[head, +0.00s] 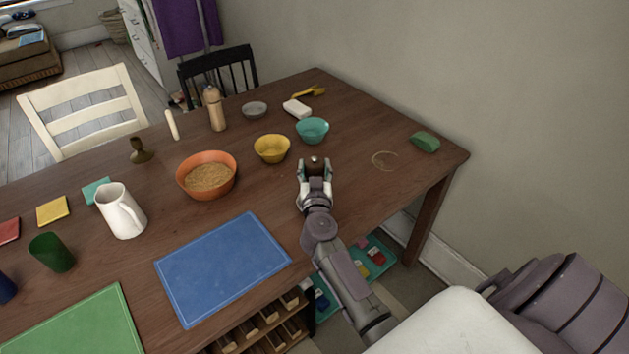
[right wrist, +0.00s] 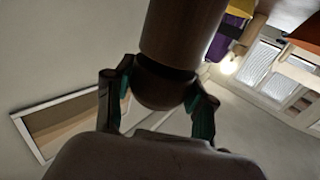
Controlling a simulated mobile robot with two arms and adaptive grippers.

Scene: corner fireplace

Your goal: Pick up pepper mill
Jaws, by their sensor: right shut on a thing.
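The pepper mill (head: 315,164) is dark brown wood with a small silver knob on top. It stands over the right part of the brown table, and I see it almost from above. My right gripper (head: 315,172) is shut on it, with a finger on each side. In the right wrist view the mill's rounded part and thick brown body (right wrist: 183,32) show between and beyond the fingers (right wrist: 158,98). Its foot is hidden in the head view, so I cannot tell whether it touches the table. My left gripper is not in view.
A teal bowl (head: 312,129), a yellow bowl (head: 271,149) and an orange bowl (head: 190,181) stand nearby on the table (head: 345,225). A lighter wooden mill (head: 215,110) stands farther back. A white pitcher (head: 121,213) and blue mat (head: 222,268) lie left.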

